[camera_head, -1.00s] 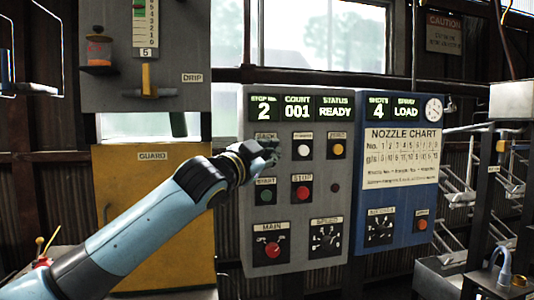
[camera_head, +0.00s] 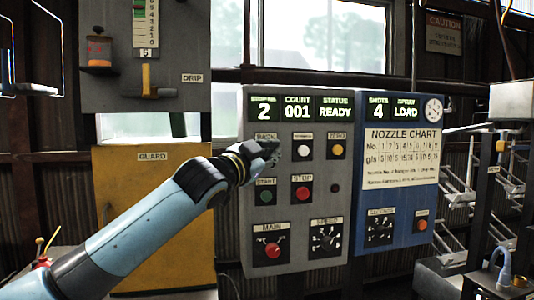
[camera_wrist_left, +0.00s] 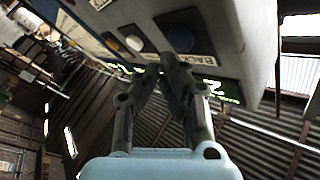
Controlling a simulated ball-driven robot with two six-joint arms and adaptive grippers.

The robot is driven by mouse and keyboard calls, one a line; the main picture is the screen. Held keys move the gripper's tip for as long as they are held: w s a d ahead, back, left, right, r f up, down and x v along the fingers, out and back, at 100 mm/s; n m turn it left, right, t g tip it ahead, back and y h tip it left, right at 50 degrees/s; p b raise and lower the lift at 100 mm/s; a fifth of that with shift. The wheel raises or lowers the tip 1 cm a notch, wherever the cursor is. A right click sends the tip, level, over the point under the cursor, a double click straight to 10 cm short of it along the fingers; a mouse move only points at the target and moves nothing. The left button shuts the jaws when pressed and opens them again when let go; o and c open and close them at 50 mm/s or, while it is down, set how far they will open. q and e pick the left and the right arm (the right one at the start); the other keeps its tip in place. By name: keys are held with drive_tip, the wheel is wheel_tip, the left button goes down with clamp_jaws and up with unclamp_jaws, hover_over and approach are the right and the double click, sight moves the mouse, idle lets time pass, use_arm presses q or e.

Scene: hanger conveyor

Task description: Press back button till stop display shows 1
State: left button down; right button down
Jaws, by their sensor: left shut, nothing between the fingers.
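The grey control panel (camera_head: 258,222) fills the middle of the head view. Its stop display (camera_head: 263,108) shows 2. The BACK label (camera_head: 266,136) sits above the back button, which my left gripper (camera_head: 272,150) hides in the head view. The left gripper is shut and empty, its tips in front of or at that button; contact cannot be told. In the left wrist view the shut fingers (camera_wrist_left: 172,65) point toward the panel beside the BACK label (camera_wrist_left: 204,44). My right gripper is not in view.
To the right of the back button are a white button (camera_head: 303,150) and a yellow button (camera_head: 337,149). Below are a green START button (camera_head: 265,196) and a red STOP button (camera_head: 302,192). A blue panel (camera_head: 395,240) adjoins on the right, with a yellow guard (camera_head: 135,240) on the left.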

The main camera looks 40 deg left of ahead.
use_arm(q)
drive_tip(key=shift+w, duration=0.1)
idle(0.3)
drive_tip(key=shift+w+a, duration=0.2)
drive_tip(key=shift+a, duration=0.1)
